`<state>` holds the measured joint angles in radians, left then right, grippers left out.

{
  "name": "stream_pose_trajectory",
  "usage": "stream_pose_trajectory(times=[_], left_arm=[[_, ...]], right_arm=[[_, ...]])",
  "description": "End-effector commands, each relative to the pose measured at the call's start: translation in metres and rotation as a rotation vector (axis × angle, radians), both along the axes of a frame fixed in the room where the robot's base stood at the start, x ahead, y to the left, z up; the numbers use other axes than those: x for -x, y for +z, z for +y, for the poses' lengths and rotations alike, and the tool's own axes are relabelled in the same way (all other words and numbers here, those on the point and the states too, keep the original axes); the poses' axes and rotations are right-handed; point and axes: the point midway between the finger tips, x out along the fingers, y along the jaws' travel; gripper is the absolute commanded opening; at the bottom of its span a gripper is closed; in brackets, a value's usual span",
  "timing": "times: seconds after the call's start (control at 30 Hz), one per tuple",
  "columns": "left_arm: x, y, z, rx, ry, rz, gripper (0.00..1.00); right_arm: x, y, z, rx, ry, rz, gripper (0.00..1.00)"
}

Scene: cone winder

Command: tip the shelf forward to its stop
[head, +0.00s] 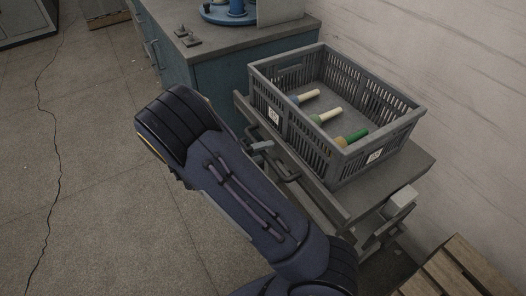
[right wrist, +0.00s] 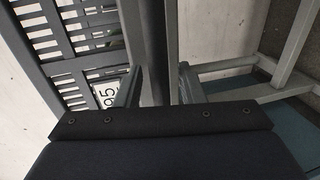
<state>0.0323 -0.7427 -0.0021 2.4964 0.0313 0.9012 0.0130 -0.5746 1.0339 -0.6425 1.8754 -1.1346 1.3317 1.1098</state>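The shelf (head: 408,160) is a grey board on a metal frame against the wall, with a rail (head: 322,198) along its front and a dark handle (head: 288,169) there. A grey slatted crate (head: 376,163) stands on it. My right gripper (head: 262,147) is at the front rail beside the handle, partly hidden by my forearm. In the right wrist view its fingers (right wrist: 160,88) stand apart, with a dark bar (right wrist: 146,40) running between them; contact cannot be told. The crate's slats (right wrist: 75,60) and label (right wrist: 108,93) show at left. My left gripper is out of view.
The crate holds several cones with coloured yarn (head: 326,116). A blue cabinet (head: 225,80) with a grey top stands behind, carrying a blue device (head: 228,14). A wooden pallet (head: 458,272) lies at lower right. The floor at left is clear.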

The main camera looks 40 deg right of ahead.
Motion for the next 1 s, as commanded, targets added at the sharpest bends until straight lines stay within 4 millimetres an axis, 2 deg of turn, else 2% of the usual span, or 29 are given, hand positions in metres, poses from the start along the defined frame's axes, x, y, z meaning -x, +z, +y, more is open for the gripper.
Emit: stream_pose_trajectory(times=[0.03,0.27,0.57,0.67,1.0], left_arm=[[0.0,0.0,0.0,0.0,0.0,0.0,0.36],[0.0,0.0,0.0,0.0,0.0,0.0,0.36],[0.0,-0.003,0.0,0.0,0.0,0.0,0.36],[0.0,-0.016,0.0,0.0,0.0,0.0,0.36],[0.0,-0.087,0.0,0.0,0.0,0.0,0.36]], right_arm=[[0.0,0.0,0.0,0.0,0.0,0.0,0.32],[0.0,0.0,0.0,-0.001,0.0,0.0,0.02],[0.0,-0.003,0.001,0.004,0.0,0.001,0.0],[0.0,-0.015,0.002,0.032,0.0,0.005,0.0],[-0.001,-0.078,0.005,0.259,0.0,0.033,0.0]])
